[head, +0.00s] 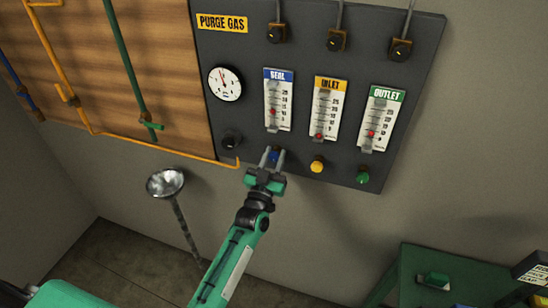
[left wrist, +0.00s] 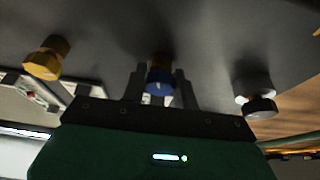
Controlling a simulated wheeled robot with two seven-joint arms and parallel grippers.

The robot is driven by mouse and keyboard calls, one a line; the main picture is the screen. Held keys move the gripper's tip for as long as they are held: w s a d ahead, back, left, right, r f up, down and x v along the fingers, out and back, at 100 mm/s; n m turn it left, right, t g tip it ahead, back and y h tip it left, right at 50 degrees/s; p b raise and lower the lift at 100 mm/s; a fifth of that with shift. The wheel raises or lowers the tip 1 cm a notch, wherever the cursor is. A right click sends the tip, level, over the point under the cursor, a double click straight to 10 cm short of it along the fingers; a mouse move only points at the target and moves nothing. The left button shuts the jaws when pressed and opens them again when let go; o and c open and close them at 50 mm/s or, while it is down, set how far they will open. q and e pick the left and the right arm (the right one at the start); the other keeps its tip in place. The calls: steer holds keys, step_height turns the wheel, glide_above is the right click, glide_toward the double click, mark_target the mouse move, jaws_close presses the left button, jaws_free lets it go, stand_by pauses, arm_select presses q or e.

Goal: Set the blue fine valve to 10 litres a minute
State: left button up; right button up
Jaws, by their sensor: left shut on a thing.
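The blue fine valve (head: 274,157) is a small knob low on the dark purge gas panel, below the blue-topped SEAL flow meter (head: 278,100). My left gripper (head: 271,156) is shut on this knob, one finger on each side. The left wrist view also shows the blue knob (left wrist: 159,82) between the fingers (left wrist: 158,84). The red float in the SEAL tube sits in the lower half of its scale; the numbers are too small to read surely. My right gripper is not in view.
The yellow knob (head: 317,164) and green knob (head: 363,175) stand to the right, under the INLET (head: 326,108) and OUTLET (head: 381,118) meters. A dark knob (head: 231,140) and round gauge (head: 225,83) are to the left. An orange pipe (head: 190,155) runs along the panel's lower left.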

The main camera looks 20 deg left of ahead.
arm_select(q)
steer(key=m+h, duration=0.2)
steer(key=m, duration=0.1)
steer(key=shift+m, duration=0.3)
steer(key=o, duration=1)
